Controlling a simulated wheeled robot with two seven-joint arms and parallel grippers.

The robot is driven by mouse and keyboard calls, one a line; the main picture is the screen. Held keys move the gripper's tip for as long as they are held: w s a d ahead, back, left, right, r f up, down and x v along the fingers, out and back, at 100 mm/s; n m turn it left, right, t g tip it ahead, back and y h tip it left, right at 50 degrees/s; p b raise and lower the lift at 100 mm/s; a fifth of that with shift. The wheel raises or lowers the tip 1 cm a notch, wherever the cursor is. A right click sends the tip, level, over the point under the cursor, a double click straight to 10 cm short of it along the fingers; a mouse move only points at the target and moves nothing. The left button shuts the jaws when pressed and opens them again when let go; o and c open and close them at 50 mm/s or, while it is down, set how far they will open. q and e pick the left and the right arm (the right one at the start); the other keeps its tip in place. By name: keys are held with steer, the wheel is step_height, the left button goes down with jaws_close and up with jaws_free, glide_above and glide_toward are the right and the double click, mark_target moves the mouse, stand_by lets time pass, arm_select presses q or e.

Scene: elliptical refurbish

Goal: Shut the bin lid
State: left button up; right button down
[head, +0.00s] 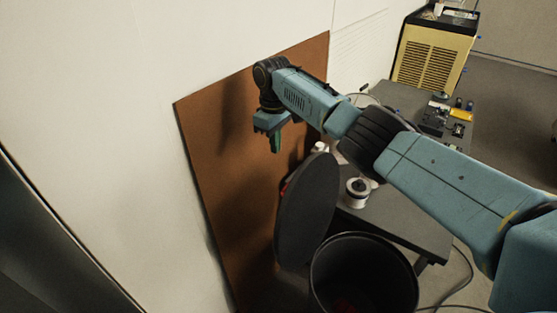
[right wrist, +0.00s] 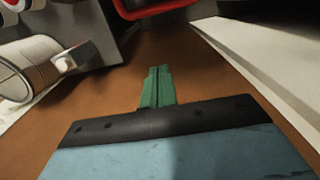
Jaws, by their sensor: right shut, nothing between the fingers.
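The black bin (head: 330,290) stands at the bottom of the head view with its round mouth facing up. Its round black lid (head: 308,210) stands raised, almost upright, on the left side of the bin, so the bin is open. My right gripper (head: 276,146) is above and slightly left of the lid's top edge, in front of the brown board, and appears apart from the lid. Its green fingers (right wrist: 157,85) are together and empty in the right wrist view. The lid is not clearly recognisable in the right wrist view. My left gripper does not show.
A brown board (head: 222,150) leans on the white wall behind the lid. A dark table (head: 400,220) right of the bin carries a white tin (head: 356,193) and small tools. A yellow machine (head: 432,55) stands farther back. A cable lies on the floor.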

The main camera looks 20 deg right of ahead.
step_height(320, 180, down, 9)
steer(key=s+b, duration=0.1)
steer(key=b, duration=0.1)
arm_select(q)
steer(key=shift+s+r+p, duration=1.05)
steer(key=shift+p, duration=1.1)
arm_select(e)
steer(key=shift+s+d+r, duration=0.35)
steer(key=shift+s+d, duration=0.15)
steer(key=shift+s, duration=0.3)
steer(key=shift+s+d+r, duration=0.3)
steer(key=shift+s+d, duration=0.2)
steer(key=shift+s, duration=0.3)
